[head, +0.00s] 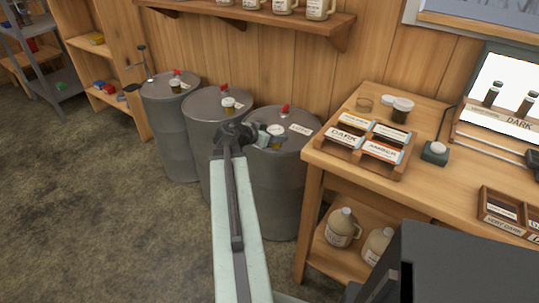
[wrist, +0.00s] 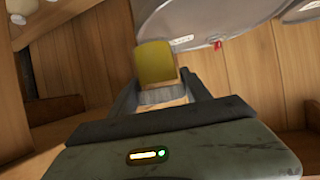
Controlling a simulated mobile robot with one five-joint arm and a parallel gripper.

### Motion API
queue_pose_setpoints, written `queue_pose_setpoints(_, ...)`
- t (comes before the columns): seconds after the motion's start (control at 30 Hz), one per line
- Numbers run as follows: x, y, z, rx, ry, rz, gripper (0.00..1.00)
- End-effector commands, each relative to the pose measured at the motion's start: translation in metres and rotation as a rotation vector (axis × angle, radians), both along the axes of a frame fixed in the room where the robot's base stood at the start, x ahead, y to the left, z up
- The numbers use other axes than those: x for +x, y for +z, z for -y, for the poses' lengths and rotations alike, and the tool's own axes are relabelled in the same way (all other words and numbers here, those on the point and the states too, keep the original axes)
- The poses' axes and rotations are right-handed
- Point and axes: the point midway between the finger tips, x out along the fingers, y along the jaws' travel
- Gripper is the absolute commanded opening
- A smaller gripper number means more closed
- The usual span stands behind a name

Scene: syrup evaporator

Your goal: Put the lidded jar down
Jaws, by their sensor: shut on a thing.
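My gripper (head: 264,138) is at the end of my outstretched arm, at the top of the right-hand drum (head: 283,180). It is shut on the lidded jar, whose pale round lid (head: 275,129) shows between the fingers in the head view. In the wrist view the jar's amber body (wrist: 155,62) is between the two fingers (wrist: 158,88), with the grey drum top (wrist: 195,22) behind it. The fingers hide much of the jar in the head view. I cannot tell whether its base touches the drum top.
A jar (head: 228,104) stands on the middle drum and another (head: 175,86) on the left drum. A red cap (head: 285,109) and a white label (head: 301,129) are on the right drum. The wooden bench (head: 440,190) to the right holds label trays and a white-lidded jar (head: 401,110).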

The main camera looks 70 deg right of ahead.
Motion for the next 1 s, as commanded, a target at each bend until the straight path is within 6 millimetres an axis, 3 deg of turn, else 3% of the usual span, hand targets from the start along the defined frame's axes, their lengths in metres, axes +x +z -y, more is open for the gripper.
queue_pose_setpoints(0.03,0.001,-0.018,0.0,-0.001,-0.002,0.0,0.06)
queue_pose_setpoints(0.07,0.001,-0.021,0.0,-0.001,-0.004,0.0,0.06)
queue_pose_setpoints(0.33,0.005,-0.021,0.006,-0.001,-0.008,0.0,0.06)
queue_pose_setpoints(0.8,0.068,-0.034,0.126,-0.001,-0.009,0.0,0.06)
queue_pose_setpoints(1.0,0.076,-0.035,0.142,-0.001,-0.009,0.0,0.06)
